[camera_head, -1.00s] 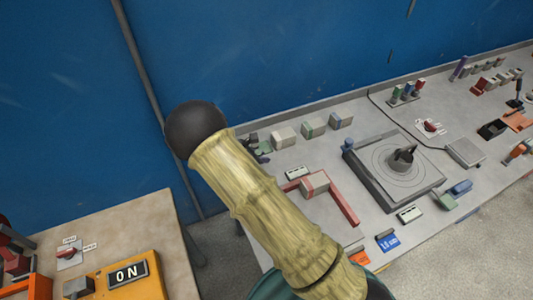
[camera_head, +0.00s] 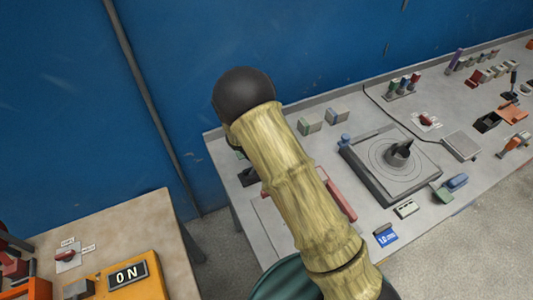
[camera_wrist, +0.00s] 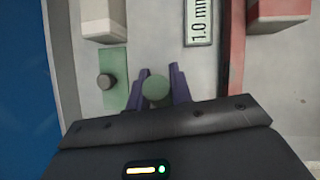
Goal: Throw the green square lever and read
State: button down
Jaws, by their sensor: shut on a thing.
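In the wrist view my gripper (camera_wrist: 158,84) has purple fingers on both sides of a round grey-green lever knob (camera_wrist: 156,92), and it is shut on it. A green square plate (camera_wrist: 115,62) lies just left of the fingers, with a dark round stub (camera_wrist: 105,82) on it. A white readout (camera_wrist: 199,22) at the top shows 1.0 mm. In the head view my arm hides the lever and most of the gripper.
A pale block (camera_wrist: 103,17) and a red block (camera_wrist: 278,12) lie near the gripper. On the bench are a square grey unit with a dial (camera_head: 390,165), a red bar (camera_head: 338,193) and small blocks (camera_head: 310,124). An ON box (camera_head: 128,275) stands on the separate left table.

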jog(key=shift+w, duration=0.1)
jog(key=c, duration=1.3)
grip_release()
jog(key=shift+d, duration=0.1)
jog(key=shift+o, duration=0.2)
jog(key=b+v, duration=0.2)
jog(key=v, duration=1.5)
jog(key=shift+r+b, duration=0.25)
jog(key=shift+b, duration=0.15)
jog(key=shift+w, duration=0.15)
jog(key=shift+f, duration=0.1)
